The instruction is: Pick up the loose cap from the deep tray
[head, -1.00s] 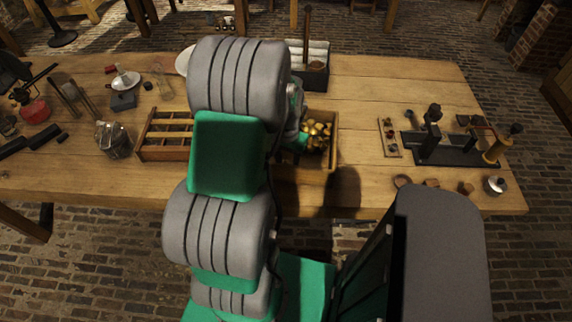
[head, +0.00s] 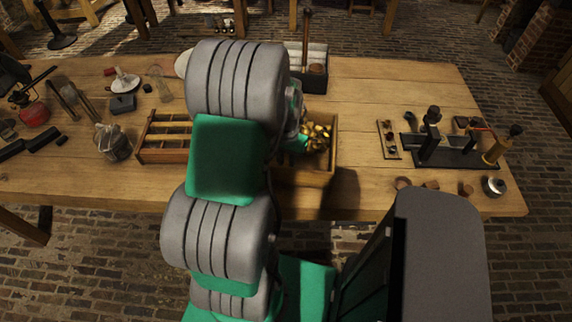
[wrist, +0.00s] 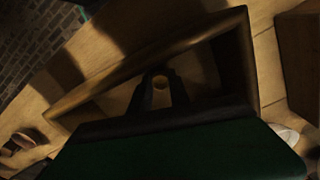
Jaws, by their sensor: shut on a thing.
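The deep tray (head: 308,179) is an open wooden box on the bench, just right of my arm in the head view. Several brass pieces (head: 319,136) show in its back part. In the wrist view its wooden rim (wrist: 150,65) frames a dark inside. My gripper (wrist: 159,92) reaches down within that rim, its dark fingers shut on a small round tan thing, the loose cap (wrist: 161,82). Only the cap's top shows. I cannot tell whether it touches the tray floor. In the head view my arm hides the fingers.
A compartmented wooden rack (head: 163,152) stands left of the tray. A dark box (head: 316,78) with an upright rod stands behind it. A black fixture (head: 440,150) stands on the right.

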